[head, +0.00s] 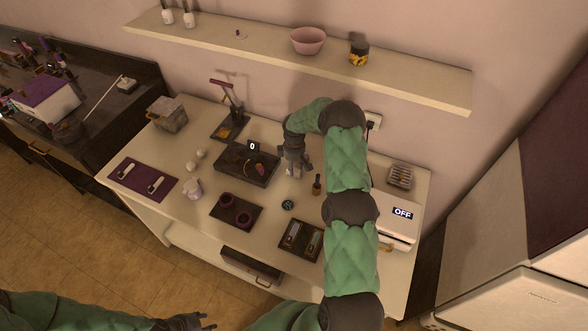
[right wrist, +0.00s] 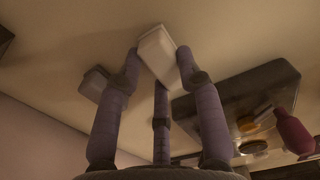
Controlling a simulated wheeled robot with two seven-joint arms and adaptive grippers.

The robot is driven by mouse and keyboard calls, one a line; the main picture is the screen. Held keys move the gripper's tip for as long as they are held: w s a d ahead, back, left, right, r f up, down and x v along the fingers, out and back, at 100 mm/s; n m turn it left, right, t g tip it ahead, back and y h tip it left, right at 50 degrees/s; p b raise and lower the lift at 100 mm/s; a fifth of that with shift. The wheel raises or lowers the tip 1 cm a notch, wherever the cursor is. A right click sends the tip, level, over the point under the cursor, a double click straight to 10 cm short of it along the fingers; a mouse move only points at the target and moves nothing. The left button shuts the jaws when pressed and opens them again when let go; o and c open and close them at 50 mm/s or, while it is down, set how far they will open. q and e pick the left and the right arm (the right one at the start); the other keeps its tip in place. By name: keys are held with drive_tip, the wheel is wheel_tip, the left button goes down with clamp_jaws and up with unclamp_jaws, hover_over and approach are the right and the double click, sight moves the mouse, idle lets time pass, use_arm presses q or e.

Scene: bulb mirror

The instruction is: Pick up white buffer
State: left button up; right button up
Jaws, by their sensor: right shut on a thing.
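The white buffer is a small pale block (right wrist: 157,48) between the fingertips in the right wrist view. My right gripper (right wrist: 158,70) is shut on it, with fingers on both sides and one behind. In the head view my right gripper (head: 293,170) points down over the white table, just right of a dark tray with a "0" display. There the buffer is mostly hidden by the fingers. Whether it touches the table is unclear. My left gripper (head: 190,323) is at the bottom edge, partly cut off and away from the table.
The dark tray (head: 232,172) holds small items. Close right of my gripper stands a small dark bottle (head: 317,184); nearer are a round dark item (head: 288,205) and a tray with tools (head: 286,247). A white device reading OFF (head: 398,226) is at the right. A shelf (head: 420,85) hangs above.

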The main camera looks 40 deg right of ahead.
drive_tip(key=shift+w+r, duration=0.1)
drive_tip(key=shift+r, duration=0.55)
drive_tip(key=s+a+r+p, duration=0.1)
drive_tip(key=s+a+r, duration=0.1)
drive_tip(key=a+r, duration=0.2)
wheel_tip(320, 180, up, 4)
drive_tip(key=shift+s+a+f, duration=0.1)
drive_tip(key=shift+s+a, duration=0.05)
drive_tip(key=shift+a, duration=0.05)
drive_tip(key=s+a+r, duration=0.1)
drive_tip(key=a, duration=0.1)
drive_tip(key=s+a+r, duration=0.1)
drive_tip(key=a, duration=0.2)
drive_tip(key=s+a+r, duration=0.2)
drive_tip(key=a, duration=0.1)
drive_tip(key=shift+s+p, duration=0.1)
drive_tip(key=shift+p, duration=0.3)
drive_tip(key=shift+f, duration=0.1)
drive_tip(key=shift+c, duration=0.3)
